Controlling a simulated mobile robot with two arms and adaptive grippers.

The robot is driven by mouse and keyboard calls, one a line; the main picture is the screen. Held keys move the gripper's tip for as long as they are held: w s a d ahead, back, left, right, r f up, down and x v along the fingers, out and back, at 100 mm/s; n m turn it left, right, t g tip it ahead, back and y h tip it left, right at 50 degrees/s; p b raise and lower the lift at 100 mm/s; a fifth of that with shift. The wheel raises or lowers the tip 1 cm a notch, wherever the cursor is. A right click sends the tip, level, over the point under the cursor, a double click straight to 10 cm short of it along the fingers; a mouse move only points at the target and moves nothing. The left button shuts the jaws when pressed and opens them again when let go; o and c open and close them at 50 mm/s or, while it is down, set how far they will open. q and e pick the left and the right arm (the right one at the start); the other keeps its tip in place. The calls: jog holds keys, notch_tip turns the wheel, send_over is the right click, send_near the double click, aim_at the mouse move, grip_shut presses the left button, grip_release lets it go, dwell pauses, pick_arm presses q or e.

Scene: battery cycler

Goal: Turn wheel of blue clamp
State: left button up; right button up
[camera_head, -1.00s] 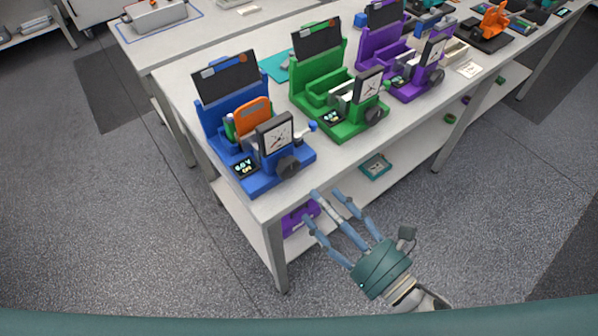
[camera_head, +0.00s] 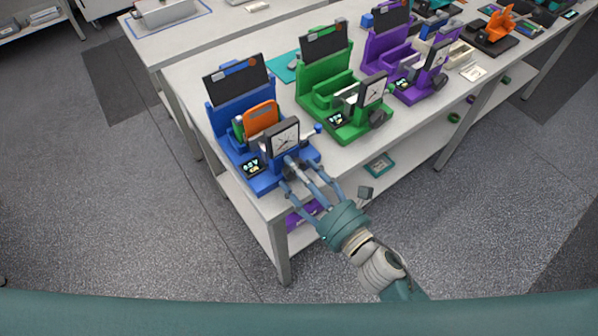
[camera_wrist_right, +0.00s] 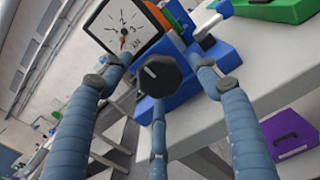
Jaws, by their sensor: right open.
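The blue clamp (camera_head: 262,182) stands upright at the near left corner of the table, with an orange block (camera_head: 261,117) in it and a white dial gauge (camera_head: 285,139) on its front. Its dark wheel is mostly hidden behind my fingers in the head view. The wheel (camera_wrist_right: 158,75) shows clearly in the right wrist view, black and faceted with a light mark. My right gripper (camera_head: 299,171) is open, its fingers spread around the wheel at left, right and below. I cannot tell if any finger touches it. My left gripper is not in view.
A green clamp (camera_head: 341,130) and a purple clamp (camera_head: 415,92) stand farther right on the white table. A purple box (camera_head: 303,214) and a teal tray (camera_head: 379,165) sit on the lower shelf. The floor in front is clear.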

jog(key=c, duration=1.2)
jog(key=shift+o, duration=0.2)
